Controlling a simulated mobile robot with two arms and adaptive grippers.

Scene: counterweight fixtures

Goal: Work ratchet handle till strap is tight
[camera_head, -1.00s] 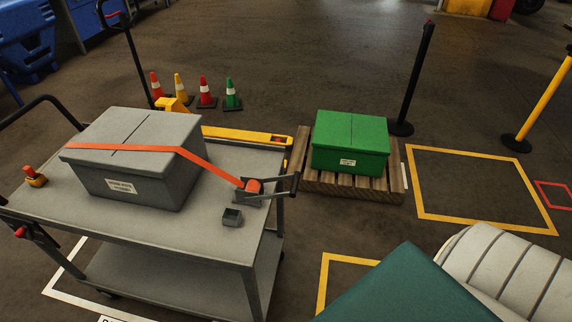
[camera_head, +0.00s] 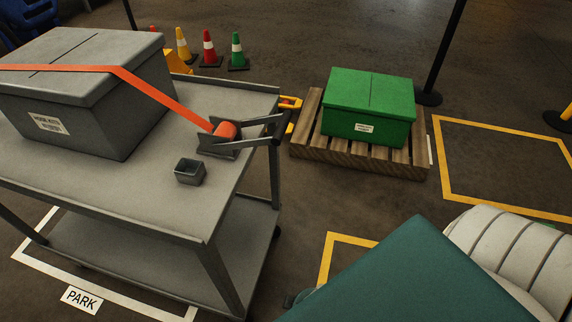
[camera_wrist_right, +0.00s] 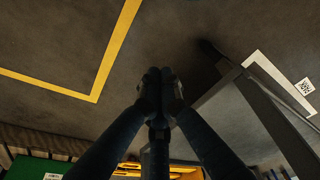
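The orange strap (camera_head: 133,79) runs over the grey box (camera_head: 126,108) on the grey cart and down to the ratchet (camera_head: 223,136) at the cart's right end. Its visible span between box and ratchet looks straight. The ratchet handle (camera_head: 263,132) sticks out to the right past the cart edge. In the right wrist view, my right gripper (camera_wrist_right: 161,88) points over the floor near the cart, fingertips together, with nothing seen between them. It is apart from the ratchet. My left gripper is in neither current view.
The cart top (camera_head: 150,195) holds a small open dark box (camera_head: 189,172) near the ratchet. A green box (camera_head: 368,108) on a wooden pallet (camera_head: 345,158) stands right of the cart. Several cones and a black post (camera_head: 446,55) stand behind. Floor in front of the pallet is clear.

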